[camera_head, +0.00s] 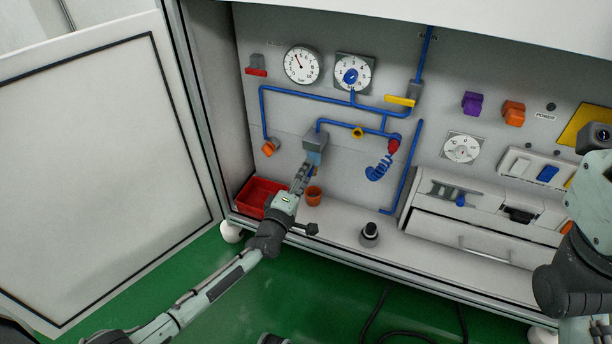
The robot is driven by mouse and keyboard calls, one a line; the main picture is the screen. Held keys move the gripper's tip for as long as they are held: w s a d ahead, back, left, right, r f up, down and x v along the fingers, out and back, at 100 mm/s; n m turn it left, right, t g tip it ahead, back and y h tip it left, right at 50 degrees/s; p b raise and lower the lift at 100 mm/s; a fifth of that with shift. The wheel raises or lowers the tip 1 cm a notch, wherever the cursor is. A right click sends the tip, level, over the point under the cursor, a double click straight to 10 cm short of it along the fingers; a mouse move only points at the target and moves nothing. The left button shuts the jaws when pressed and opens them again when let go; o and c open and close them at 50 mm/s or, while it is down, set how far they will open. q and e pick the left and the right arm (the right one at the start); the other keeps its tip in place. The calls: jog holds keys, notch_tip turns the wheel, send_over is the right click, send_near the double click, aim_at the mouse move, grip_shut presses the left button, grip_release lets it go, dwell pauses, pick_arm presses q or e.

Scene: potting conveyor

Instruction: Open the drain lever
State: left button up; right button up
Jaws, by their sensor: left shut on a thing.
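My left gripper (306,172) reaches in from the lower left, in front of the panel.
A red bin (258,192) and a terracotta pot (314,195) stand on the ledge beside the left gripper. A yellow handle (400,100) and a red handle (257,72) are higher up. An open door (95,170) stands left.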

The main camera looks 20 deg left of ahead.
pick_arm(q)
jog(key=shift+w+n, duration=0.1)
jog(key=shift+n, duration=0.6)
jog(key=shift+a, duration=0.1)
jog(key=o, duration=1.2)
jog(key=shift+c, duration=0.2)
jog(key=s, duration=1.2)
jog(key=shift+a, duration=0.2)
jog(key=shift+s, duration=0.1)
